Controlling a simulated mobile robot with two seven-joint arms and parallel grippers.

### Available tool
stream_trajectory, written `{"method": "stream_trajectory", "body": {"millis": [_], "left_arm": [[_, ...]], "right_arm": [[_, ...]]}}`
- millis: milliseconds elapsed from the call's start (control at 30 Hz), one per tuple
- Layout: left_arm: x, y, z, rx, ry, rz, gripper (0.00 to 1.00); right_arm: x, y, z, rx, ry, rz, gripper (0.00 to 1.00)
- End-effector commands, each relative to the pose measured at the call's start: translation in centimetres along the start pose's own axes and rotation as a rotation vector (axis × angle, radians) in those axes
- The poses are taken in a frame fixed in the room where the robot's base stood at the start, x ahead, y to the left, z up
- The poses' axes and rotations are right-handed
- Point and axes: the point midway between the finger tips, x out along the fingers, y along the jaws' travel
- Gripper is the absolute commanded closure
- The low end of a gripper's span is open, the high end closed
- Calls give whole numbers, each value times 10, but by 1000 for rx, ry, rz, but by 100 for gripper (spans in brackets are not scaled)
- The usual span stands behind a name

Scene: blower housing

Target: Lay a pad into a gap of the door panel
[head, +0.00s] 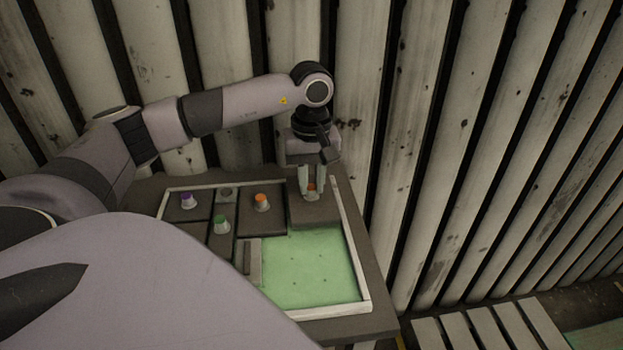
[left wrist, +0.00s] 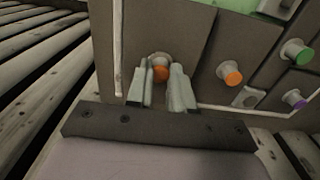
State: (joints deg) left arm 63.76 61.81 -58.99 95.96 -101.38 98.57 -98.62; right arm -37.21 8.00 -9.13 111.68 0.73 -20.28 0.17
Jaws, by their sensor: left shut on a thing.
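The door panel lies on a dark table, with a pale raised frame (head: 352,262) around it. A large bare green area (head: 308,268) fills its near right part. My left gripper (head: 312,193) points down at the far right corner and is shut on the orange knob (left wrist: 161,73) of a dark pad (head: 312,217). This pad lies within the frame corner, beside the green area; I cannot tell whether it touches the panel floor. In the left wrist view the fingers (left wrist: 161,92) stand on both sides of the knob. My right gripper is not in view.
Other dark pads carry a purple knob (head: 187,200), a green knob (head: 221,224) and a second orange knob (head: 261,202). A small grey piece (head: 252,262) borders the green area. A corrugated wall (head: 430,130) stands close behind the table. A slatted pallet (head: 490,328) is at lower right.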

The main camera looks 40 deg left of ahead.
Motion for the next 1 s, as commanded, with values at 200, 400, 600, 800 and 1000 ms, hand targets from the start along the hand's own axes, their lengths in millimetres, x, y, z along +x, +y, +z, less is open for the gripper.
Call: {"method": "stream_trajectory", "body": {"millis": [200,400,600,800,1000], "left_arm": [[1,0,0,1,0,0,100],[1,0,0,1,0,0,100],[5,0,0,1,0,0,100],[9,0,0,1,0,0,100],[9,0,0,1,0,0,100]], "right_arm": [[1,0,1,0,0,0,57],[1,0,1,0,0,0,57],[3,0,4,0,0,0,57],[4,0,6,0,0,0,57],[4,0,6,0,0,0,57]]}}
